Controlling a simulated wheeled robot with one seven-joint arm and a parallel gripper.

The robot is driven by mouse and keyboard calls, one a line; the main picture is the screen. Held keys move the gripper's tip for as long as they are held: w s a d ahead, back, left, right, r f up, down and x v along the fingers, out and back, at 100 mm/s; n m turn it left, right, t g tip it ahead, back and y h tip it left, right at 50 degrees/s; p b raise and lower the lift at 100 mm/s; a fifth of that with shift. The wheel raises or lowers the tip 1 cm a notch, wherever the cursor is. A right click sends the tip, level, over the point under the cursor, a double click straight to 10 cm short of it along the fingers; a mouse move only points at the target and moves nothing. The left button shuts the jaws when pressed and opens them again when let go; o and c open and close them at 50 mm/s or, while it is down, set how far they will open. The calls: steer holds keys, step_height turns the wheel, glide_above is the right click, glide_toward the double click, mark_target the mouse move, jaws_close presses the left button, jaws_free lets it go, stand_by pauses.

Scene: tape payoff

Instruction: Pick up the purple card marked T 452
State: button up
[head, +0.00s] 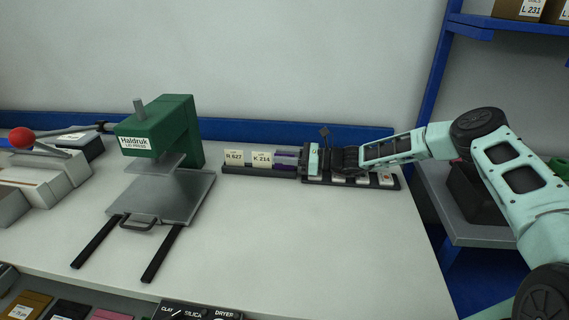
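Cream cards marked R 627 (234,155) and K 214 (262,158) stand at the left of a long dark rack (245,172) on the bench. Just right of them a purple card (284,165) shows only in part; its marking is not readable. My gripper (302,160) is low over the rack, reaching in from the right, with its fingers right at the purple card. The gripper covers the card's right side. I cannot tell whether the fingers touch it or how far apart they are.
Right of my gripper, the rack holds several small white-faced items (386,179). A green press (160,135) stands left of the rack. A red-knobbed lever (22,138) is at far left. Blue shelving (440,110) rises at right.

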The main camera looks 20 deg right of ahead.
jaws_close()
